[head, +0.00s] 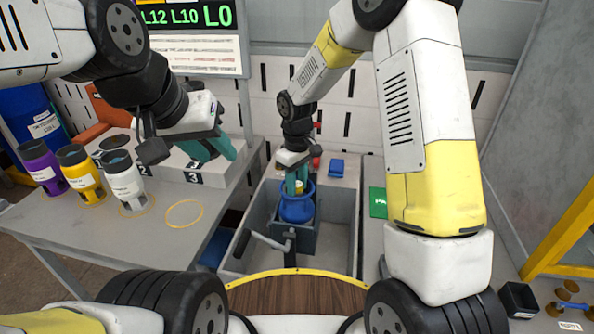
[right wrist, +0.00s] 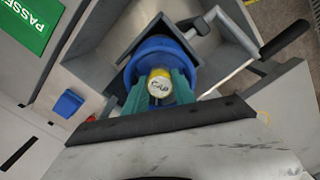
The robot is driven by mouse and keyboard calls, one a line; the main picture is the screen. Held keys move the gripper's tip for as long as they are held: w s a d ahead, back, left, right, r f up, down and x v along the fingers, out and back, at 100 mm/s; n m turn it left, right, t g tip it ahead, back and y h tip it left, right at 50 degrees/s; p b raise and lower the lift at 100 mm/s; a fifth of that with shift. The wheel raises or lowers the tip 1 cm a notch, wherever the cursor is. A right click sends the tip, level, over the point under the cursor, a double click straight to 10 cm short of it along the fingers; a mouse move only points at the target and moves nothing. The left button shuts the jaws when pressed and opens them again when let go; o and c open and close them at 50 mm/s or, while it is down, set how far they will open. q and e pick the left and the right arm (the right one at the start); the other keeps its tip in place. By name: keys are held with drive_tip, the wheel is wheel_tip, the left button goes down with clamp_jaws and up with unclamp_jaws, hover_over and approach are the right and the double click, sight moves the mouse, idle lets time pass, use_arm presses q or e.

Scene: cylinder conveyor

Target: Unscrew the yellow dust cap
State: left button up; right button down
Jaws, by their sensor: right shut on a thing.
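The yellow dust cap (right wrist: 160,84) sits at the centre of the round blue part (right wrist: 148,50), with a pale marked top facing the right wrist camera. In the head view the blue part (head: 296,210) stands upright in a grey fixture (head: 303,241). My right gripper (right wrist: 160,93) has its teal fingers on both sides of the yellow cap, shut on it. In the head view this gripper (head: 297,183) points down from above the blue part, and its fingers partly hide the cap. My left gripper (head: 214,150) hangs empty over the left table, teal fingers apart.
Purple (head: 42,166), yellow (head: 81,172) and white (head: 123,179) cylinders stand on the left table (head: 160,236). A numbered grey block (head: 196,165) is behind. A dark handle (head: 262,240) sticks out left of the fixture.

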drive_tip(key=n, duration=0.3)
drive_tip(key=n, duration=0.4)
drive_tip(key=shift+n, duration=1.1)
drive_tip(key=shift+n, duration=0.7)
drive_tip(key=n, duration=0.4)
drive_tip(key=shift+n, duration=0.3)
drive_tip(key=c, duration=1.1)
unclamp_jaws()
